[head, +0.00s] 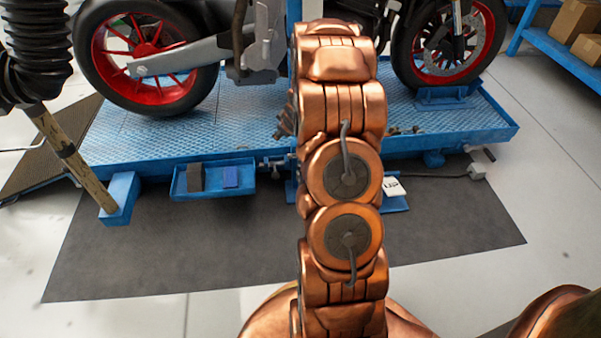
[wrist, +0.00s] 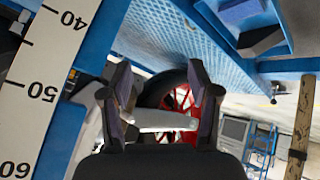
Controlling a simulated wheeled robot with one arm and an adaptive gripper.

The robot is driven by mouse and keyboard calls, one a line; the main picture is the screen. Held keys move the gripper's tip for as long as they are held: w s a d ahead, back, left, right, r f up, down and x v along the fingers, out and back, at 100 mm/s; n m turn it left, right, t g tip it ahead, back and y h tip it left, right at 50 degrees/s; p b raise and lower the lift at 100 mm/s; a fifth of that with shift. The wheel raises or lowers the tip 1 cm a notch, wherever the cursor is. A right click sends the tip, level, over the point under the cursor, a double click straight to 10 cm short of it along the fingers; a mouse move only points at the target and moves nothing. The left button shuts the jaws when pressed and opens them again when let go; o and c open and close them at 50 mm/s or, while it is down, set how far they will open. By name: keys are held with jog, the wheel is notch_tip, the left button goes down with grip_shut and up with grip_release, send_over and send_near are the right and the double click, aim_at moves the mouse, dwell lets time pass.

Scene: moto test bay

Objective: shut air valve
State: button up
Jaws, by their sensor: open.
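At the right end of the blue lift's front edge, in the head view, a small fitting with a short lever (head: 487,153) looks like the air valve. A dark hose runs left from the grey block (head: 476,172) below it. Another small metal fitting (head: 272,163) sits on the lift's edge left of my arm, and I cannot tell for certain which one is the valve. My gripper (wrist: 160,68) is open and empty in the wrist view. In the head view it is hidden behind my arm. Neither fitting is recognisable in the wrist view.
The blue lift platform (head: 245,135) carries a motorcycle with red wheels (head: 148,58). A blue tray (head: 213,188) hangs on its front edge. A white UP label (head: 393,187) is right of my arm. A wooden pole (head: 75,160) stands left. The dark mat (head: 200,240) is clear.

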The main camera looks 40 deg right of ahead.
jog(key=d+f+t+b, duration=0.1)
jog(key=d+f+b, duration=0.1)
jog(key=f, duration=0.3)
jog(key=d+f+t+y+b, duration=0.1)
jog(key=d+f+t, duration=0.1)
jog(key=f, duration=0.3)
jog(key=d+f+t+b, duration=0.1)
jog(key=d+f+b, duration=0.1)
jog(key=f, duration=0.3)
jog(key=shift+d+f+n+t+b, duration=0.3)
jog(key=shift+d+f+n+b, duration=0.1)
jog(key=shift+d, duration=0.2)
jog(key=s+f+t+y+b, duration=0.1)
jog(key=s+f+t+b, duration=0.4)
jog(key=s+f, duration=0.3)
jog(key=shift+m+t, duration=0.3)
jog(key=shift+w+d+f+b, duration=0.2)
jog(key=shift+w+b, duration=0.35)
jog(key=shift+w, duration=0.85)
jog(key=shift+w+d+f+b, duration=0.15)
jog(key=shift+w+b, duration=0.35)
jog(key=shift+w, duration=0.95)
jog(key=shift+w+d+f+b, duration=0.1)
jog(key=shift+w+f+b, duration=0.3)
jog(key=shift+w, duration=1)
jog(key=shift+r, duration=0.2)
jog(key=shift+c, duration=0.2)
